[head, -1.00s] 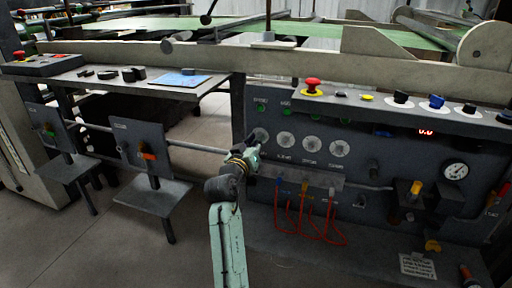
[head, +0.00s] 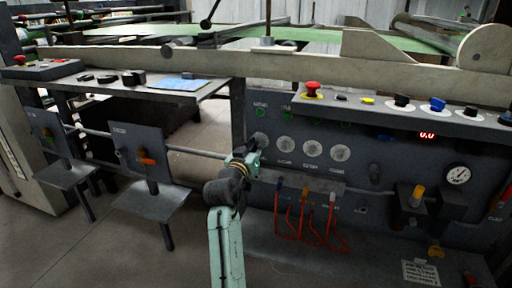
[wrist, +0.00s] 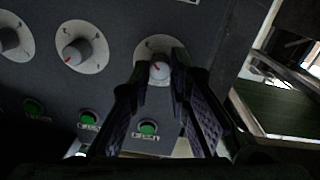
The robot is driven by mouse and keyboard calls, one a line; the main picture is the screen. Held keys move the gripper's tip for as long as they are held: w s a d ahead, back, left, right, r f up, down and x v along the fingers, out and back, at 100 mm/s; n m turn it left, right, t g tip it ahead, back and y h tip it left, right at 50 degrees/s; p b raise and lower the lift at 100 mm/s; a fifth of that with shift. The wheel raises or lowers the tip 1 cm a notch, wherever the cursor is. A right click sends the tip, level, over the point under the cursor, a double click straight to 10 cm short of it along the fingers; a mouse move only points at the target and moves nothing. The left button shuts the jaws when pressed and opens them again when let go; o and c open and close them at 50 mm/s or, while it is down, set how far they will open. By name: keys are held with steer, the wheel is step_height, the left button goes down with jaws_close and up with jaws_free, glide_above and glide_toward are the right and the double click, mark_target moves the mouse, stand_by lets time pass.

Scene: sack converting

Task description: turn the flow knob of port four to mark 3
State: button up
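A row of round white dials with grey knobs runs along the dark panel; the labels are too small to read in the head view. My gripper (head: 247,152) is at the leftmost dial (head: 261,138). In the wrist view, my gripper (wrist: 162,72) has one finger on each side of the end knob (wrist: 160,71), over its white dial. The gripper is open around this knob; contact is not clear. A red pointer line shows on the knob's face, and the fingers hide part of the dial. The neighbouring knob (wrist: 77,52) has its red pointer toward the lower left.
Green buttons (wrist: 149,128) sit beside the dials. Red hoses (head: 310,228) hang below the dial row. A red emergency button (head: 313,88) and other controls stand on the ledge above. A pressure gauge (head: 457,175) is at the right. A gap opens left of the panel.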

mark_target(260, 113)
steer(key=o, duration=0.4)
steer(key=shift+r, duration=0.1)
step_height(260, 113, up, 10)
steer(key=shift+f, duration=0.1)
stand_by(0.4)
